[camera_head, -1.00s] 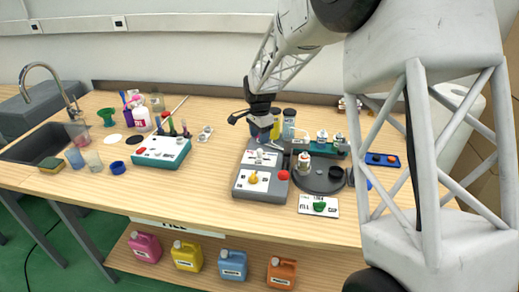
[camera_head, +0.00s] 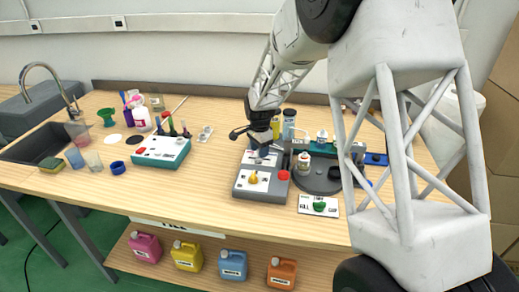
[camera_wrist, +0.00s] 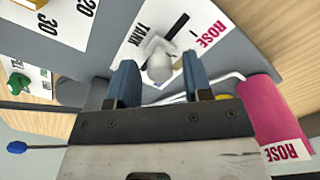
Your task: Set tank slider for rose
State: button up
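The tank slider's white knob (camera_wrist: 160,64) stands over a dark slot on a white plate (camera_wrist: 128,58). The plate reads TANK, with ROSE at one end of the slot. My gripper (camera_wrist: 160,78) is open, its two blue fingers on either side of the knob with gaps visible; whether either touches it I cannot tell. In the head view my gripper (camera_head: 263,150) is low over the back of the grey control box (camera_head: 246,188) and covers most of the slider. A pink ROSE bottle (camera_wrist: 266,112) stands beside the plate in the wrist view.
The box front carries a yellow knob (camera_head: 253,179) and a red button (camera_head: 283,175). A dark round turntable (camera_head: 318,188) with a small bottle is close on the right. A teal-and-white box (camera_head: 163,152) is to the left, with clear table between.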

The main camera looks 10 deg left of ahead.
aim_at(250, 158)
grip_shut()
jog(key=shift+a, duration=1.9)
jog(key=shift+o, duration=1)
grip_release()
jog(key=shift+r, duration=0.1)
notch_tip(250, 158, up, 8)
